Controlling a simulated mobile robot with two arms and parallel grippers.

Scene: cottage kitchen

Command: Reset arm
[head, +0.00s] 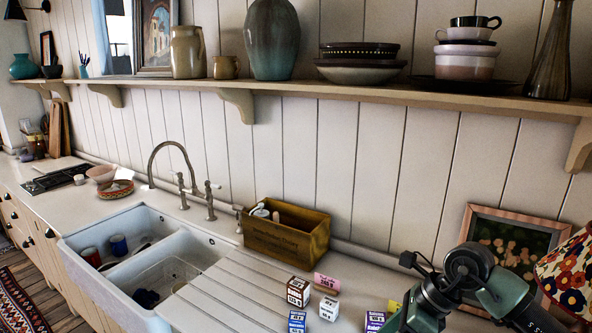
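My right arm (468,268) comes in at the lower right, in front of the counter by the wall. It is bent at a dark joint, and a greenish link runs down out of the bottom edge. No gripper fingertips show on it. My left arm and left gripper are not in the head view. The task names no other object.
Small labelled boxes (298,290) and tags stand on the counter, close left of my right arm. A framed picture (512,240) and a floral lampshade (570,272) are at the right. A loaded shelf (300,88) runs above.

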